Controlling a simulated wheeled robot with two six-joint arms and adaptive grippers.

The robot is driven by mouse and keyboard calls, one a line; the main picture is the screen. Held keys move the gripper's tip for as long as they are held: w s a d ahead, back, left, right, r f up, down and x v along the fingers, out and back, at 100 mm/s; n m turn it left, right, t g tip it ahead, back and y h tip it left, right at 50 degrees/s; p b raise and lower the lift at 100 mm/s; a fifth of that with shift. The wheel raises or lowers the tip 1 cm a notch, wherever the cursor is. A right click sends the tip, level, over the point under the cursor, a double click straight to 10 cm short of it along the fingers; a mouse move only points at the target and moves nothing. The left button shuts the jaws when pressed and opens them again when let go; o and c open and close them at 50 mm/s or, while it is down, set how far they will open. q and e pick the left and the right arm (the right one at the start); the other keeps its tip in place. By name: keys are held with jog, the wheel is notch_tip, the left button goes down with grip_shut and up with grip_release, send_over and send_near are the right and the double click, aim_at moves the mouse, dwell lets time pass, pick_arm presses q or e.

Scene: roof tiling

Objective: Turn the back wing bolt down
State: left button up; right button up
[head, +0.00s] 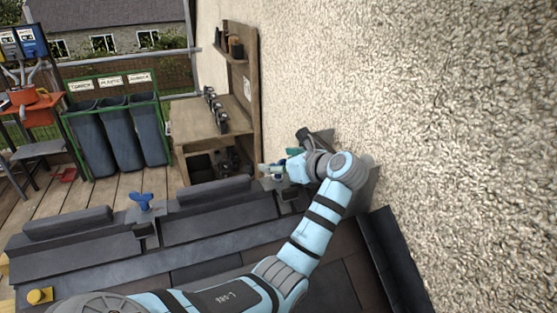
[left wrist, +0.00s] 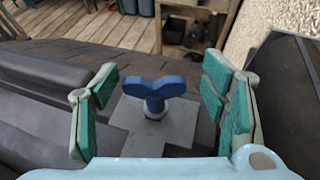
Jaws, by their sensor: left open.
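In the left wrist view, a blue wing bolt (left wrist: 154,88) stands upright on a flat grey plate (left wrist: 150,132). My left gripper (left wrist: 155,100) is open, with teal-padded fingers on either side of the bolt and gaps to both wings. In the head view my left gripper (head: 272,170) is at the roof's far edge near the wall, and the bolt between its fingers cannot be made out there. Another blue wing bolt (head: 143,201) stands further left on the roof in the head view. My right gripper is not in view.
Dark ridge pieces (head: 220,217) lie along the roof edge. A rough plaster wall (head: 420,120) rises close on the right. A wooden shelf unit (head: 215,110) and grey bins (head: 120,135) stand beyond on the plank deck. A yellow knob (head: 40,296) is at lower left.

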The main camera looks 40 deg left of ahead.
pick_arm(q)
jog(key=shift+a, duration=0.25)
jog(key=shift+s+r, duration=0.1)
jog(key=shift+s, duration=0.2)
jog(key=shift+d, duration=0.1)
jog(key=shift+c, duration=0.6)
jog(key=shift+w, duration=0.1)
jog(key=c, duration=1.1)
